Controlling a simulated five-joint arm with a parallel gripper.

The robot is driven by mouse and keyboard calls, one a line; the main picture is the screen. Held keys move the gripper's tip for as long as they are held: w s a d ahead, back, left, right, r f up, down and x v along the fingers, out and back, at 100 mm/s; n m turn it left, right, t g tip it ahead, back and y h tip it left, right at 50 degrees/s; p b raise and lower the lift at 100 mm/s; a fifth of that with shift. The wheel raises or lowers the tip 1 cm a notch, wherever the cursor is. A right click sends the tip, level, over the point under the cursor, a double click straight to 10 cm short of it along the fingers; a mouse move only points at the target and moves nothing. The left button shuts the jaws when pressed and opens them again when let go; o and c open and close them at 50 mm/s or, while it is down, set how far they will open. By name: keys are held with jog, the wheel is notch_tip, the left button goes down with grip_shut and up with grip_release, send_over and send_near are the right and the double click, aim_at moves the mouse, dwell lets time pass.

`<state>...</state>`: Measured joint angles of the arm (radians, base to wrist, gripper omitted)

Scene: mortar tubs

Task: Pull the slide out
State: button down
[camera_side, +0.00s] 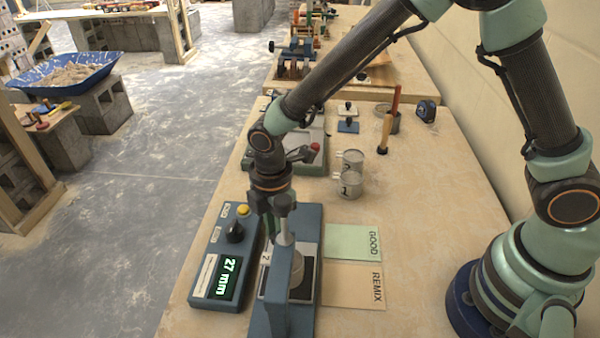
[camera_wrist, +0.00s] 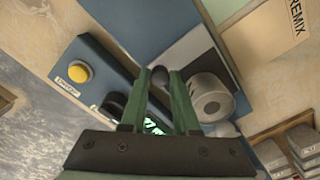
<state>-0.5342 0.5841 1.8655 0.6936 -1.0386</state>
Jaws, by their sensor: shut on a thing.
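The blue test stand (camera_side: 291,300) stands at the front of the bench, and my gripper (camera_side: 270,228) is lowered beside its post. The slide, a flat plate with dark and pale parts (camera_wrist: 185,52), lies in the stand's base. A grey round tub (camera_wrist: 208,98) sits on it, partly hidden behind the post in the side view. In the wrist view my gripper (camera_wrist: 160,76) has its two green fingers on either side of a small dark knob at the slide's edge and is shut on it. How far the slide sits in the stand is hard to tell.
A blue readout box (camera_side: 222,262) showing 27 mm, with a yellow button and dark knob, stands just left of the stand. Green GOOD (camera_side: 352,242) and tan REMIX (camera_side: 352,288) mats lie right. Two grey tubs (camera_side: 350,175) stand behind.

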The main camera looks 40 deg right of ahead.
jog(key=w+d, duration=0.8)
jog(key=c, duration=0.7)
grip_release()
jog(key=shift+o, duration=0.2)
jog(key=shift+a+r, duration=0.1)
jog(key=shift+r, duration=0.05)
notch_tip(320, 180, up, 12)
